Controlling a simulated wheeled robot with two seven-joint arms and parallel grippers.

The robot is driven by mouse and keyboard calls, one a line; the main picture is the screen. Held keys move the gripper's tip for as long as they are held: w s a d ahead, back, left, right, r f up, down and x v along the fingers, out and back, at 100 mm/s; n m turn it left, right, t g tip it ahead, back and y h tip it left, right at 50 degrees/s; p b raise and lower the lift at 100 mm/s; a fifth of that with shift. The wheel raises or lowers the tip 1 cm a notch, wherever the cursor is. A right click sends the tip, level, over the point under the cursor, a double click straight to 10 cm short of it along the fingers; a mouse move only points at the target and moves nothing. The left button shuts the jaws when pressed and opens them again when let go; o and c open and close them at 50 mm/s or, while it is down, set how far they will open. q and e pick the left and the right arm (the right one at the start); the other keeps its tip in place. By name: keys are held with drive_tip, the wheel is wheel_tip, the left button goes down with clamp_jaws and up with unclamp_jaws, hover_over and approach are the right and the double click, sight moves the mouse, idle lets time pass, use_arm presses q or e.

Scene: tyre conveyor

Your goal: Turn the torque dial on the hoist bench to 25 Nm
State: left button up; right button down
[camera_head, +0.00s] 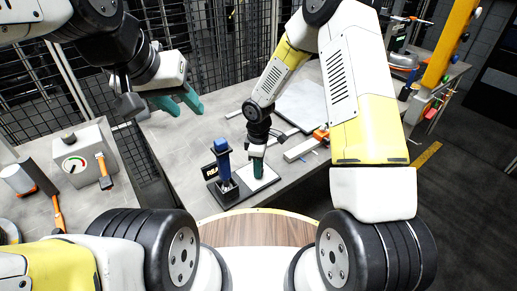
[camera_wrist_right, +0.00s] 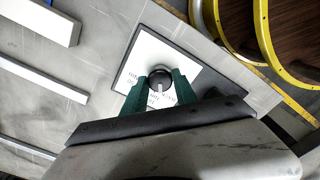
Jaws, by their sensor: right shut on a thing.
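The torque dial (camera_wrist_right: 160,75) is a round dark knob with a pale pointer mark, standing on a white printed plate (camera_wrist_right: 140,58) with a dark border. The print is too small to read, so I cannot tell the setting. My right gripper (camera_wrist_right: 161,82) is shut on the dial, one green finger on each side of it. In the head view the right gripper (camera_head: 258,172) points down onto the white plate (camera_head: 268,178) and hides the dial. My left gripper (camera_head: 189,113) is open and empty, held above the bench's left side.
A blue-handled tool (camera_head: 224,160) stands upright in a dark holder just left of the plate. The grey bench (camera_head: 205,130) has free room behind it. An orange-ended bar (camera_head: 305,147) lies to the right. A gauge box (camera_head: 85,160) stands on the left table.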

drive_tip(key=m, duration=0.5)
drive_tip(key=shift+m, duration=2.5)
drive_tip(key=c, duration=1)
unclamp_jaws()
drive_tip(key=shift+o, duration=0.2)
wheel_tip(320, 180, up, 8)
drive_tip(key=shift+f, duration=0.1)
